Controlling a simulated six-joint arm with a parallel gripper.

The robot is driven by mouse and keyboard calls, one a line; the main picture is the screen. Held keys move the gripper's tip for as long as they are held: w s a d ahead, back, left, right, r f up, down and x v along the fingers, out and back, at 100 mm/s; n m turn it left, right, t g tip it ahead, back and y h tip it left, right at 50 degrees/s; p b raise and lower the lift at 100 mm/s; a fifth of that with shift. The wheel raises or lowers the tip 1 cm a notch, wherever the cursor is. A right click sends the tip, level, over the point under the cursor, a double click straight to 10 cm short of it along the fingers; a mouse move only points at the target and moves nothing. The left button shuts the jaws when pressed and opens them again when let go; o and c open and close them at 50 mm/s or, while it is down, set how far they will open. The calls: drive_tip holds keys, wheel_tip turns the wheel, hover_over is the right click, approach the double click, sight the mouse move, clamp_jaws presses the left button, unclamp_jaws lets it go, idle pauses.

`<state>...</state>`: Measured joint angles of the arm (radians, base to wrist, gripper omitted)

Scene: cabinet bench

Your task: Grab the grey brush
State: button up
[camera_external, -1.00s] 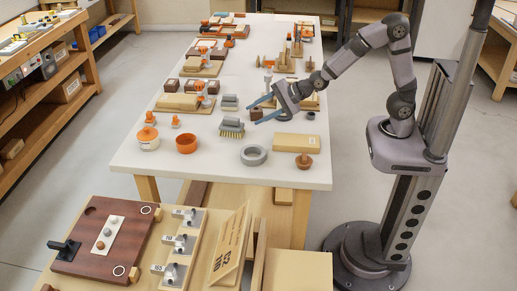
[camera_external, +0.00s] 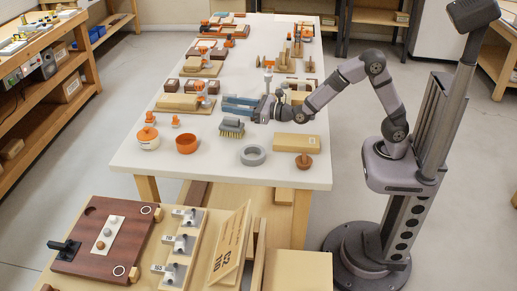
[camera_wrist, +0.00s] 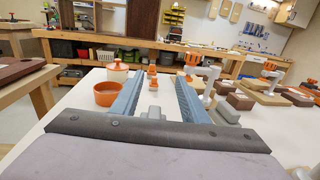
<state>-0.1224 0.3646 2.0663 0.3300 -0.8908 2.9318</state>
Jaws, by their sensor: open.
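The grey brush (camera_external: 232,125) lies on the white table in the external view, with a grey top and tan bristles toward the camera. My gripper (camera_external: 224,103) is open, level and low, just behind the brush, its blue fingers pointing left. In the wrist view my gripper (camera_wrist: 158,82) shows its two blue fingers spread apart. A small grey piece (camera_wrist: 153,111) shows between them; I cannot tell whether it is part of the brush. The left finger may hide the brush there.
An orange bowl (camera_external: 187,144) and a lidded white pot (camera_external: 148,138) stand left of the brush. A grey ring (camera_external: 253,155), a tan block (camera_external: 293,142) and a brown knobbed piece (camera_external: 304,161) lie to the right.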

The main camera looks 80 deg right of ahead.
sight(234, 118)
drive_tip(key=shift+f, duration=2.6)
drive_tip(key=shift+f, duration=0.1)
drive_tip(key=shift+f, duration=0.4)
drive_tip(key=shift+w+d+f, duration=0.1)
drive_tip(key=shift+w+d, duration=0.05)
drive_tip(key=shift+w, duration=1.1)
drive_tip(key=shift+w+d, duration=0.15)
drive_tip(key=shift+w, duration=1.1)
clamp_jaws()
